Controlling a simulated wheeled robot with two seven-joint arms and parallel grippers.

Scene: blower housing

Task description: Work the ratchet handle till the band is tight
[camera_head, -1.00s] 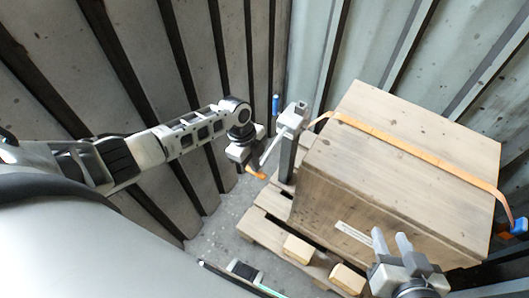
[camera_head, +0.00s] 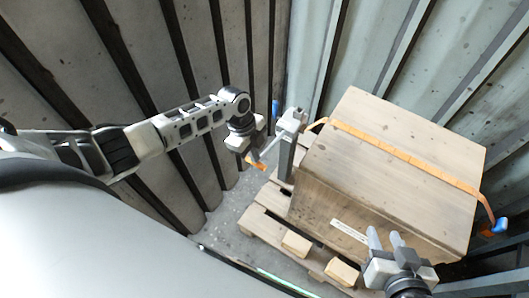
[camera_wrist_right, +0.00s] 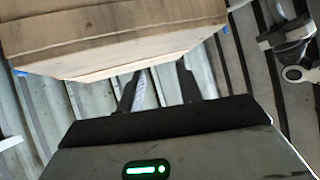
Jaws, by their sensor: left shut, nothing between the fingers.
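An orange band (camera_head: 400,154) runs over the top of a wooden box (camera_head: 390,120), from its left edge to its right side. At the left end stands a grey ratchet (camera_head: 291,121) with a dark upright part (camera_head: 286,158) below it; which piece is its handle is hard to tell. My left gripper (camera_head: 260,163) is shut and empty, just left of the ratchet, near a small orange piece. Contact there cannot be made out. My right gripper (camera_head: 383,237) is open and empty in front of the box; its fingers also show apart in the right wrist view (camera_wrist_right: 158,82).
The box sits on a wooden pallet (camera_head: 262,224). A blue piece (camera_head: 501,225) is at the band's right end, and another blue piece (camera_head: 275,108) is behind the ratchet. Ribbed metal walls (camera_head: 345,50) close in behind and left. Some floor is bare left of the pallet.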

